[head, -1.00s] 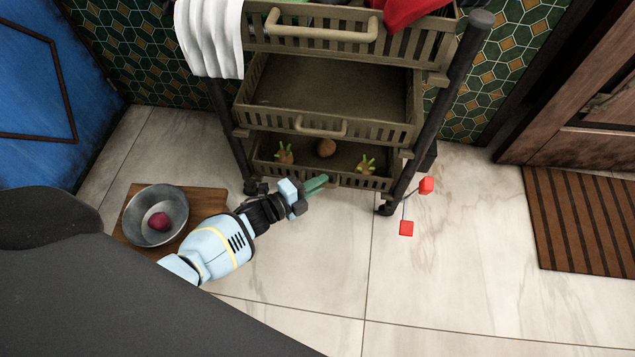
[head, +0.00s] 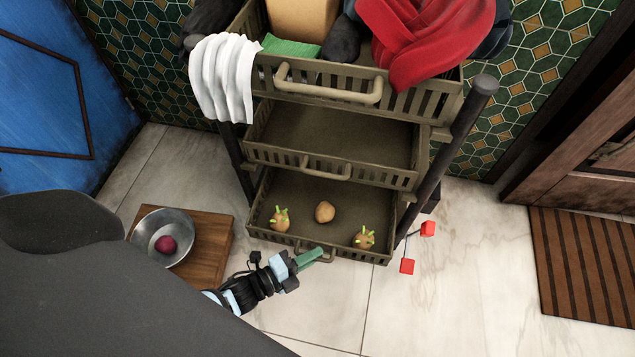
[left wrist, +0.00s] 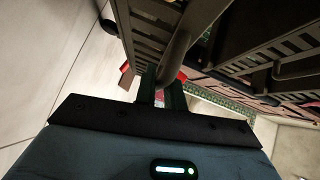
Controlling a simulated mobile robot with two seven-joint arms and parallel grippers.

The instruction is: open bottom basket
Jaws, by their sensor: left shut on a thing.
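The bottom basket (head: 345,190) of the rolling cart is pulled out toward me in the head view. Two sprouted potatoes and a plain potato (head: 325,212) lie in it. My left gripper (head: 310,257) is at the front of this basket, its green fingers shut on the basket's handle (head: 299,247). In the left wrist view the gripper's fingers (left wrist: 161,92) close around the bar of the handle (left wrist: 176,55). The fingers hide part of the handle. My right gripper is not in view.
The middle basket (head: 390,172) and the top basket (head: 437,105) sit above, the top one with a white cloth and red fabric. A metal bowl (head: 140,238) on a wooden board (head: 208,262) stands at left. Red blocks (head: 407,266) lie right. The floor in front is clear.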

